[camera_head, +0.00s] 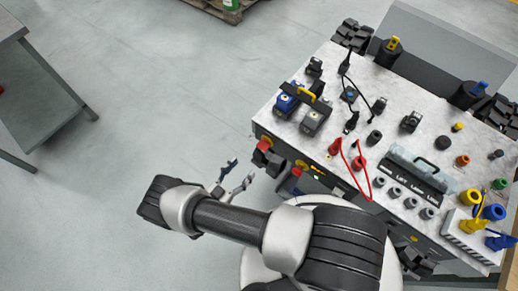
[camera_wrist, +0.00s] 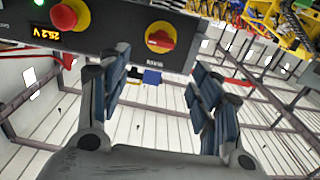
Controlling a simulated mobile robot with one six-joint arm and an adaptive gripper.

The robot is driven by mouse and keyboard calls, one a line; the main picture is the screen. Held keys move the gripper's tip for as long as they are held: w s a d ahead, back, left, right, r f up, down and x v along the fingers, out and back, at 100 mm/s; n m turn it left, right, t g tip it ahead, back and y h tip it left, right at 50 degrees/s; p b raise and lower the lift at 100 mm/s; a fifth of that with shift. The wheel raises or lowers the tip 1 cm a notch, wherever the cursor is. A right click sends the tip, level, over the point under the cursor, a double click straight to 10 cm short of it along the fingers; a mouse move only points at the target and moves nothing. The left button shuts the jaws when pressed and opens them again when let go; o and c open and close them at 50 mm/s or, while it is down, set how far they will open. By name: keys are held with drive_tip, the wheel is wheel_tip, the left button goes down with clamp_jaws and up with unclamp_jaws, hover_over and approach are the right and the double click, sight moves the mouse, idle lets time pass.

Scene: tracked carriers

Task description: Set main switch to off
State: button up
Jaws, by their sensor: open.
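The main switch (camera_wrist: 160,38) is a red rotary handle on a round yellow plate, on the dark front panel of the carrier. In the wrist view its label appears upside down, and its handle lies roughly sideways in the picture. In the head view the switch (camera_head: 264,144) shows as a small red knob near the panel's left corner. My gripper (camera_head: 232,181) is open and empty, to the left of the panel and apart from it. In the wrist view the open fingers (camera_wrist: 160,88) are below the switch in the picture.
A red emergency stop button (camera_wrist: 68,15) with a yellow collar and a lit display (camera_wrist: 45,33) are beside the switch. The carrier's top (camera_head: 440,115) holds several knobs, plugs and cables. A grey table (camera_head: 35,80) stands at the left. The floor between is clear.

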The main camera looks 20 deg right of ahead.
sight(263, 146)
drive_tip(key=x, duration=1.1)
drive_tip(key=shift+c, duration=0.4)
drive_tip(key=c, duration=1)
